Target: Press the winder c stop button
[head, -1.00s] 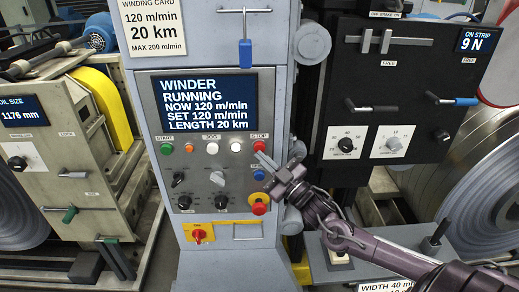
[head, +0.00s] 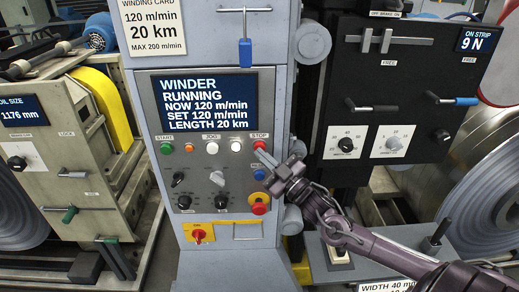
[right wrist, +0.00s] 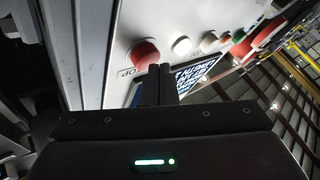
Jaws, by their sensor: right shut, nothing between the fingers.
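The screen (head: 208,102) reads WINDER RUNNING, 120 m/min. My left gripper is not in view.
White, orange and green (head: 166,149) buttons lie left of stop. Below are a blue button (head: 259,174), dark knobs and a red mushroom button (head: 259,208) on yellow, close under my right gripper. A black panel (head: 390,100) with levers stands to the right.

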